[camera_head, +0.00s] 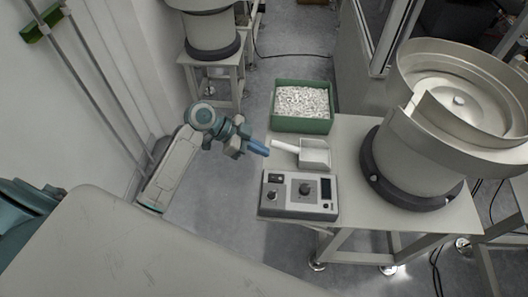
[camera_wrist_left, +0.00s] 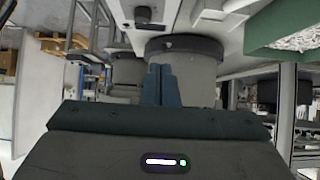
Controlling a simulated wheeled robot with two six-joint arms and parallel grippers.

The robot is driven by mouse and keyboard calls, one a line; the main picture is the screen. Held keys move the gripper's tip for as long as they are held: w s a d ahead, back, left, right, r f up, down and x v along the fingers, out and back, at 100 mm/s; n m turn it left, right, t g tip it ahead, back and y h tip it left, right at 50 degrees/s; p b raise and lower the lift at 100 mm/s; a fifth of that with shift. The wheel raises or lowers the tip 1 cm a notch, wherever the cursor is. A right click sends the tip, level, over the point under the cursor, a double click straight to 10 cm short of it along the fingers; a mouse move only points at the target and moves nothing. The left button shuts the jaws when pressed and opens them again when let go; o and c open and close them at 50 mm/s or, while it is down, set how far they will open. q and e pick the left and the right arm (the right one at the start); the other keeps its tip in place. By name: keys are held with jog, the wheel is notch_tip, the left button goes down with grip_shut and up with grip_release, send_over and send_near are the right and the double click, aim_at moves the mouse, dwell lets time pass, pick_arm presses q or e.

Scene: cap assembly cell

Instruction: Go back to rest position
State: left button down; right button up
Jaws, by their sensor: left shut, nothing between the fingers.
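My left gripper (camera_head: 258,148) is shut and empty in the head view, with its blue fingers pointing right, by the left edge of the table. Its fingertips are close to the handle of a white scoop (camera_head: 315,153) that lies on the table; I cannot tell whether they touch. In the left wrist view the two fingers (camera_wrist_left: 160,84) stand together with nothing between them. My right gripper is not in either view.
A green bin (camera_head: 301,126) of white caps stands behind the scoop. A control box (camera_head: 299,195) sits in front of it, and a large bowl feeder (camera_head: 415,160) stands to the right on the table (camera_head: 375,232). Another feeder (camera_head: 210,32) stands at the back. Floor left of the table is open.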

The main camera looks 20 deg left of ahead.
pick_arm(q)
jog(key=shift+w, duration=0.1)
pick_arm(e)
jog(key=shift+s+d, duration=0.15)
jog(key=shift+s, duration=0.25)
